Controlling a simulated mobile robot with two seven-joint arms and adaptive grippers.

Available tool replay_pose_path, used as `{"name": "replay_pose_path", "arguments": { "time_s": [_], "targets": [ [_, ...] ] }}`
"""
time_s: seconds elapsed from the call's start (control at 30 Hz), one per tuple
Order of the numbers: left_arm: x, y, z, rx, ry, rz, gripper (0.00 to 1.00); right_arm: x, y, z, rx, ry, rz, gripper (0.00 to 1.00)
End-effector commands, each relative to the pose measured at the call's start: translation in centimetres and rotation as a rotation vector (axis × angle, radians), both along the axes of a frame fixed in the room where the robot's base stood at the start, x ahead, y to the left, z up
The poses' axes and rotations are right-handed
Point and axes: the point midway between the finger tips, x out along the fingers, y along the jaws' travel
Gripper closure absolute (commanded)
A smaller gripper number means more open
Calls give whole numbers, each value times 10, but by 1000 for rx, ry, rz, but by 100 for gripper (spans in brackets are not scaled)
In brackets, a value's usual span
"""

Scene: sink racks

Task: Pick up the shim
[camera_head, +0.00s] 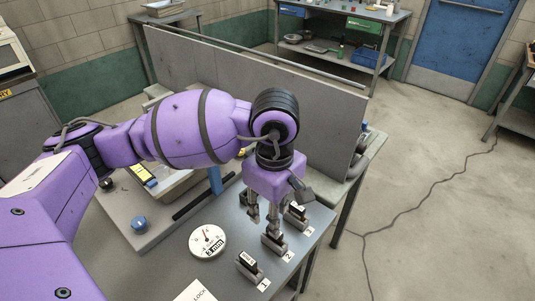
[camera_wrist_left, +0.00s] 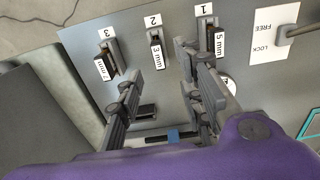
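Three small dark shims with white thickness labels stand in grey holders on the bench, numbered 1, 2 and 3. In the left wrist view, the holder 1 shim (camera_wrist_left: 216,42) reads 5 mm and the holder 2 shim (camera_wrist_left: 157,56) reads 3 mm. The holder 3 shim (camera_wrist_left: 102,69) has a partly hidden label. My left gripper (camera_head: 262,226) points down over the bench by the holders, open and empty. In the left wrist view, its fingers (camera_wrist_left: 158,67) are spread, with holder 2 lying beyond the gap. My right gripper is out of view.
A round white dial (camera_head: 208,241) with an mm label lies left of the holders. A blue knob (camera_head: 139,223) sits on the grey plate farther left. A tall grey panel (camera_head: 290,105) stands behind my arm. Open floor lies right of the bench.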

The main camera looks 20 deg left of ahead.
Motion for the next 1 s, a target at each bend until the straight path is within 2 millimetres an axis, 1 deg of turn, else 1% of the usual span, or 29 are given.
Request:
{"name": "replay_pose_path", "arguments": {
  "time_s": [0.27,0.4,0.5,0.6,0.83,1.0],
  "targets": [
    [-1,-2,-31,-1,1,0,66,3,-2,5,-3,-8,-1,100],
    [-1,-6,-52,-1,1,1,66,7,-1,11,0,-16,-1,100],
    [-1,-5,-66,0,1,2,66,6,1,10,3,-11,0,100],
    [-1,-5,-73,0,1,1,66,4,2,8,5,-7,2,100],
    [0,-5,-74,0,0,1,66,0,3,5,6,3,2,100],
    [-1,-5,-74,0,0,1,88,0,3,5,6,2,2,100]
  ]
}}
